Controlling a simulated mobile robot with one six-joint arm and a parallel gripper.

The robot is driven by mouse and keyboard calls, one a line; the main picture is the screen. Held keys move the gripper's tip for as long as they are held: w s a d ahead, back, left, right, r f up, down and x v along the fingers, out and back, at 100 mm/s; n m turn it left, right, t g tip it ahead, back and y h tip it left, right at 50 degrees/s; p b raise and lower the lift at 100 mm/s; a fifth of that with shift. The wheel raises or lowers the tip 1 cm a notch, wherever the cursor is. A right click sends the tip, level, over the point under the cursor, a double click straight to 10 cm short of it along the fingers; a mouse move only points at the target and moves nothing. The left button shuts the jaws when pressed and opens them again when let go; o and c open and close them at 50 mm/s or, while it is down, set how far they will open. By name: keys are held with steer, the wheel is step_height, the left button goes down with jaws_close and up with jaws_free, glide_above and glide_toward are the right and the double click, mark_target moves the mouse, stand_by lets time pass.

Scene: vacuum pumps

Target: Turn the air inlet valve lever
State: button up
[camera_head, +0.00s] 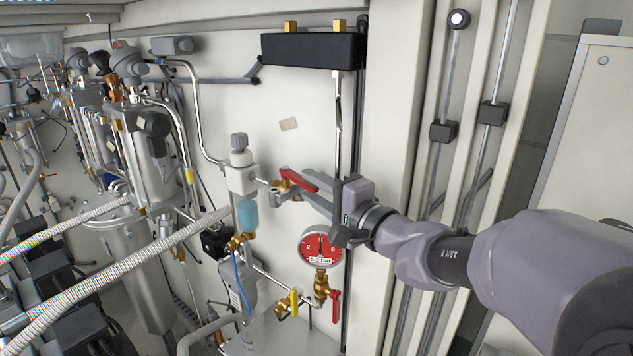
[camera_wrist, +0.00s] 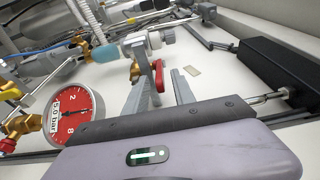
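The air inlet valve lever (camera_head: 298,180) is a red handle on a brass valve in the pipe beside a blue-bowled filter unit (camera_head: 247,212). My gripper (camera_head: 296,194) reaches in from the right and is at the lever. In the wrist view my gripper (camera_wrist: 164,74) has its two grey fingers apart, with the red lever (camera_wrist: 158,77) showing in the gap, close to the left finger. I cannot tell whether a finger touches it. The fingers partly hide the valve body.
A red pressure gauge (camera_head: 321,248) sits below my gripper, with a yellow lever (camera_head: 294,302) and another red lever (camera_head: 335,305) under it. A black block (camera_head: 313,50) is on the wall above. Pumps and ribbed hoses (camera_head: 120,263) crowd the left.

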jaws_close()
stand_by(1.4)
